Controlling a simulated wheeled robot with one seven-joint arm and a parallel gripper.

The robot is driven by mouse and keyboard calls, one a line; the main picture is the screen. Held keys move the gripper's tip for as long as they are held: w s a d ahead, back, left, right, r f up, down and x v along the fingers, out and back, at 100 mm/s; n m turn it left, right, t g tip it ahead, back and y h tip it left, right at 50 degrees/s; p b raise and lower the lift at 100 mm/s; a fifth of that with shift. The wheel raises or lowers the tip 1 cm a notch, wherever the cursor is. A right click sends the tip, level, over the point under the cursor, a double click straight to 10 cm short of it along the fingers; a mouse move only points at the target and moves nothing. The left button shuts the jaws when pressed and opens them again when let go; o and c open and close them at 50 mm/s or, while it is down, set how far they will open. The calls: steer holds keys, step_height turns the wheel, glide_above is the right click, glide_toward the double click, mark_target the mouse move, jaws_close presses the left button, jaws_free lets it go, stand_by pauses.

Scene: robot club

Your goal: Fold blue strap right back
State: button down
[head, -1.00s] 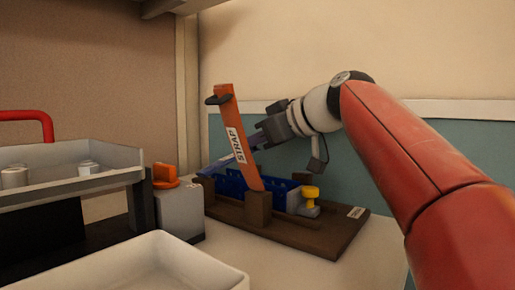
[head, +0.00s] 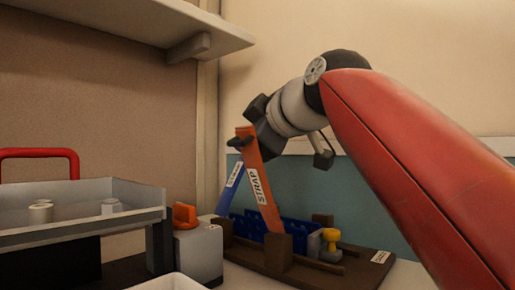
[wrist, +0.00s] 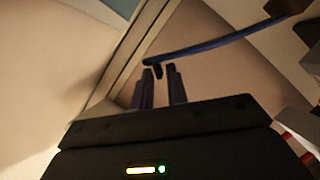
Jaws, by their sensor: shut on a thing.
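The blue strap (head: 231,188) with a white label stands steeply tilted behind the orange strap, its lower end at the wooden base (head: 312,270). In the wrist view the blue strap (wrist: 225,42) runs from the fingertips to the upper right. My gripper (wrist: 159,72) is shut on the dark tab at the strap's free end. In the head view the fingertips are mostly hidden behind the orange strap's top. The orange strap (head: 262,185), labelled STRAP, also stands raised and leaning, with a dark tab near its top.
Blue parts (head: 299,235) and a yellow knob (head: 331,237) sit on the base. A grey box with an orange knob (head: 185,215) stands left of it. A grey tray (head: 90,210) and red handle are further left. A shelf (head: 150,25) hangs above left.

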steer(key=shift+s+a+r+n+t, duration=0.15)
steer(key=shift+s+a+n+t, duration=0.2)
steer(key=shift+s+a, duration=0.25)
steer(key=c, duration=1.4)
jaws_free()
steer(key=v, duration=0.8)
steer(key=shift+c, duration=0.3)
